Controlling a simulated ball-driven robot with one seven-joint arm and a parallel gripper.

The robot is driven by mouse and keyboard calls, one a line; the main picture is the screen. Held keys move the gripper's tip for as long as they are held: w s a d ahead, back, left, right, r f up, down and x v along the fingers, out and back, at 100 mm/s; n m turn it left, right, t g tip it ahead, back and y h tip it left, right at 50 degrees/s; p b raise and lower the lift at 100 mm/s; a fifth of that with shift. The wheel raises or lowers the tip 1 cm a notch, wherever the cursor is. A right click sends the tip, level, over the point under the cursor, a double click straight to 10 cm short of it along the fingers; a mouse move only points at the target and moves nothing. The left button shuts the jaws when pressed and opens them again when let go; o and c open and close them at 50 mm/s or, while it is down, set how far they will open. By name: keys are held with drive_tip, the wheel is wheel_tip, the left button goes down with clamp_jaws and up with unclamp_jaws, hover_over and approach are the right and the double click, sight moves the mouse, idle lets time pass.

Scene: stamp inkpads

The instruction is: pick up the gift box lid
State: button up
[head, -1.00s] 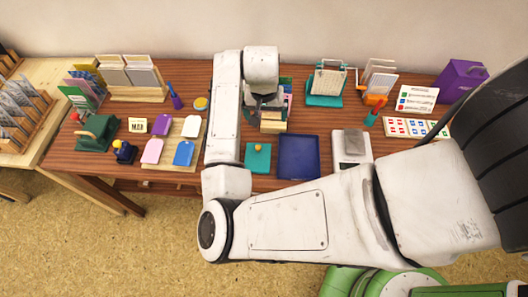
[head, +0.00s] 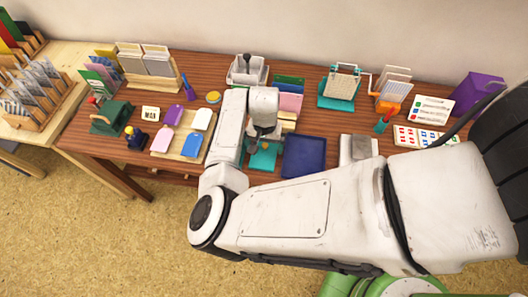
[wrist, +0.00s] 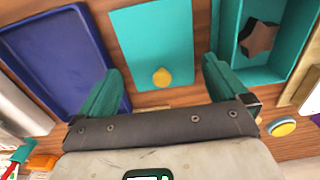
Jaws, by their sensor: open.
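The gift box lid (wrist: 150,42) is a flat teal panel with a yellow knob, lying on the wooden table. In the head view the lid (head: 262,161) is partly hidden by my gripper. An open teal box (wrist: 236,66) with a brown star-like shape inside lies to the right of the lid in the wrist view; my arm hides it in the head view. My gripper (wrist: 160,90) is open and empty, its two green fingers apart on either side of the yellow knob. I cannot tell its exact height above the lid.
A dark blue tray (head: 304,157) lies close beside the lid, with a grey-topped device (head: 358,149) beyond it. Pink and pale blocks (head: 289,103) stand behind my gripper. A board with coloured tags (head: 181,134) lies left of my arm.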

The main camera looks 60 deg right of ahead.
sight(264, 154)
drive_tip(key=shift+f, duration=1.3)
drive_tip(key=shift+c, duration=0.3)
drive_tip(key=c, duration=0.7)
